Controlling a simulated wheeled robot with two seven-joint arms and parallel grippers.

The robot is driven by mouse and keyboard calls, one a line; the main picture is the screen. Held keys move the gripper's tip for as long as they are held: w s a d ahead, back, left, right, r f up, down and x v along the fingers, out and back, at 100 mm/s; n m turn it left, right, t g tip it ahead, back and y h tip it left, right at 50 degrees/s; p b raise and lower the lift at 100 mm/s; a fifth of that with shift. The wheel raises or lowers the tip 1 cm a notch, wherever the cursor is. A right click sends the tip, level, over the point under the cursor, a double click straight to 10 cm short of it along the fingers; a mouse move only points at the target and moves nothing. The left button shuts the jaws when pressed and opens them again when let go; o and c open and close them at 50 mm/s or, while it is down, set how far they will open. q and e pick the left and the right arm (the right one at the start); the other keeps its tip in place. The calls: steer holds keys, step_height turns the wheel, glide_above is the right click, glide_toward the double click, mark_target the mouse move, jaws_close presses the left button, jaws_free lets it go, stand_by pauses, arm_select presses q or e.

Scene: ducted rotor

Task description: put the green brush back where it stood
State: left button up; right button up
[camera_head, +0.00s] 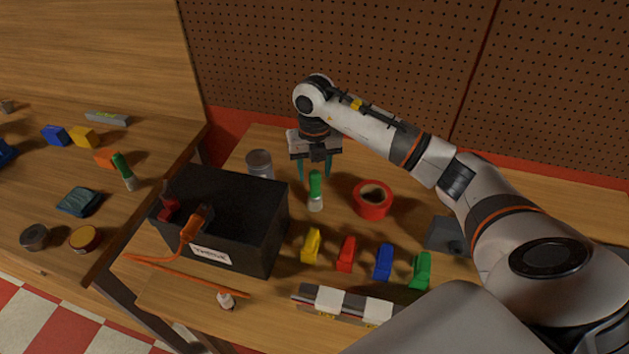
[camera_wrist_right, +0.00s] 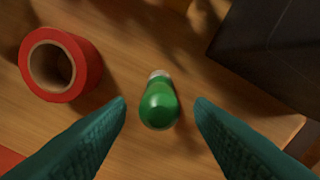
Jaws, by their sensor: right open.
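A green brush (camera_head: 316,188) with a pale lower end stands upright on the right-hand table, between the black box and a red tape roll. In the right wrist view the green brush (camera_wrist_right: 158,105) is seen from above, centred between the fingertips. My right gripper (camera_head: 315,172) is open above and around the brush's top; a gap shows on each side in the wrist view (camera_wrist_right: 160,104). My left gripper is not in view.
The black box (camera_head: 262,225) stands left of the brush, with a grey can (camera_head: 259,163) behind it. The red tape roll (camera_head: 372,200) is close on the right. Coloured clamps, including a yellow one (camera_head: 311,245), stand in front. A pegboard (camera_head: 390,60) rises behind.

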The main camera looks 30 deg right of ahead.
step_height(320, 180, up, 7)
steer(key=shift+f+b, duration=0.15)
steer(key=shift+b, duration=0.7)
steer(key=shift+r, duration=0.7)
steer(key=shift+f, duration=0.1)
